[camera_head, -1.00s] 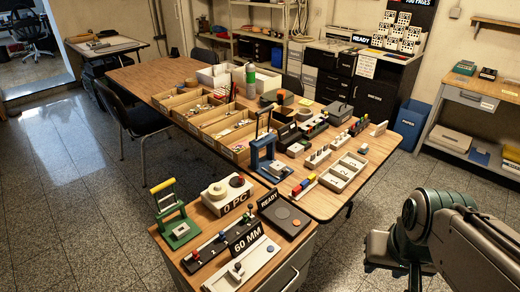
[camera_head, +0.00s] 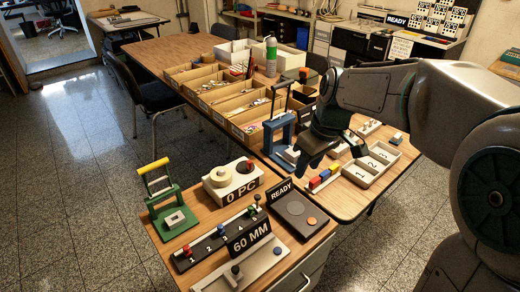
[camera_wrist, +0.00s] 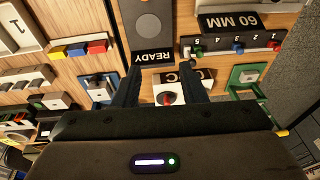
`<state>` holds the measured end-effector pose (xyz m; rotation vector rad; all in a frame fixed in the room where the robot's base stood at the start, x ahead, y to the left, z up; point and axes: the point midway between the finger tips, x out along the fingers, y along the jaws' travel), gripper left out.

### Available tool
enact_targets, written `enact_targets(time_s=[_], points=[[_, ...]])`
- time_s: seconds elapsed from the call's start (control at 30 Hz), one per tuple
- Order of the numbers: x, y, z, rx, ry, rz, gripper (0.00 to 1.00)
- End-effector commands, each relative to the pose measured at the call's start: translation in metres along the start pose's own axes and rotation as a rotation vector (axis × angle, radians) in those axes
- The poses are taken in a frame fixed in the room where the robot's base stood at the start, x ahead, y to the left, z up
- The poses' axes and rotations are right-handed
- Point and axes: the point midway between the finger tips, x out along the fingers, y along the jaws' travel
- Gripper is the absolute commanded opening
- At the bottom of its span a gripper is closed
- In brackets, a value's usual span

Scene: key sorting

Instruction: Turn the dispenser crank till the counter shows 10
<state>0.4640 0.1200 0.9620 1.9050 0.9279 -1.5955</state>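The dispenser (camera_head: 220,190) is a white box with a round cream top (camera_head: 219,176) and a red knob (camera_head: 249,165) at its right. Its black counter (camera_head: 242,193) reads "0 PC". In the wrist view the dispenser is upside down, with the red knob (camera_wrist: 167,98) showing between my fingers and part of its counter (camera_wrist: 178,76) hidden. My gripper (camera_head: 306,162) is above the tables, to the right of the dispenser and apart from it. In the wrist view my gripper (camera_wrist: 160,75) has its two fingers spread, with nothing held.
A green press (camera_head: 170,205) with a yellow handle stands left of the dispenser. In front are a numbered slider (camera_head: 215,235), a "60 MM" sign (camera_head: 250,237) and a "READY" pad (camera_head: 300,208). A blue press (camera_head: 282,135) stands behind, near my gripper. Floor at left is clear.

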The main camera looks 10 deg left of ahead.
Motion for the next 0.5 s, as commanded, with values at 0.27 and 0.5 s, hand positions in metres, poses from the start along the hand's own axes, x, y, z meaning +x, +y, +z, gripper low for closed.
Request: enact_targets(time_s=[0.27,0.5], points=[[0.059,0.025,-0.083,-0.399,0.202,-0.214,0.38],[0.066,0.049,-0.123,-0.635,0.435,-0.304,0.38]])
